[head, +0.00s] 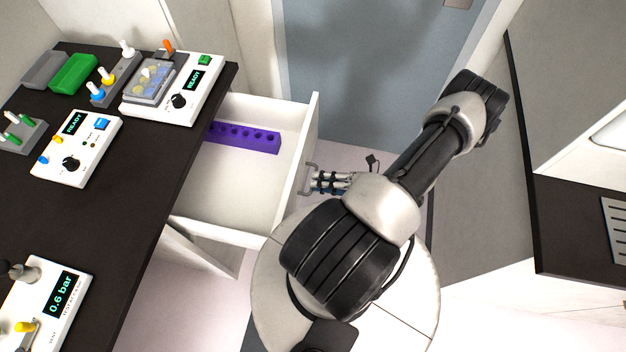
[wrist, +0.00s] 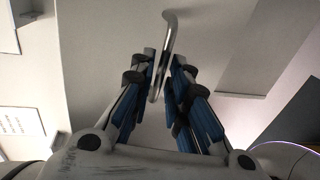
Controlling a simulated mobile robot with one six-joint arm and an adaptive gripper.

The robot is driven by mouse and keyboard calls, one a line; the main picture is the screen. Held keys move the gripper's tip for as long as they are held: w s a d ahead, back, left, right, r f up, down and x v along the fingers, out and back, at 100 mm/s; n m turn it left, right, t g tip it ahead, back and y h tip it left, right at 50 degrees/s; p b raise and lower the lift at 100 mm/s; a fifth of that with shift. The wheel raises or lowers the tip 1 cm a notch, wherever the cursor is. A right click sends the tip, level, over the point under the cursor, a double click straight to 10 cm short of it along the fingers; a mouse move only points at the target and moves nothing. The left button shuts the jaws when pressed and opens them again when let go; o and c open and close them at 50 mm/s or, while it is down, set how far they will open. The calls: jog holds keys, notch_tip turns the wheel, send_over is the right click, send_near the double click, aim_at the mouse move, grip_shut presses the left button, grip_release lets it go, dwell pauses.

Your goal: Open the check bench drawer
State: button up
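The check bench drawer (head: 229,209) is pulled well out from under the dark bench top in the head view. Its white front panel (head: 294,171) faces right and carries a metal bar handle (head: 306,180). My gripper (head: 317,180) is at this handle, to the right of the front. In the wrist view the handle (wrist: 169,40) runs between the two blue-padded fingers of my gripper (wrist: 165,62), which are closed in around it. Part of the handle is hidden by the fingers.
A purple rack with holes (head: 243,137) lies inside the drawer. The bench top (head: 135,185) holds several white devices and trays. A door below the drawer (head: 206,252) stands ajar. Another counter (head: 562,220) is at the right. A blue-grey door (head: 345,75) is behind.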

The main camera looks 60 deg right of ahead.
jog(key=v, duration=0.9)
jog(key=shift+s, duration=0.1)
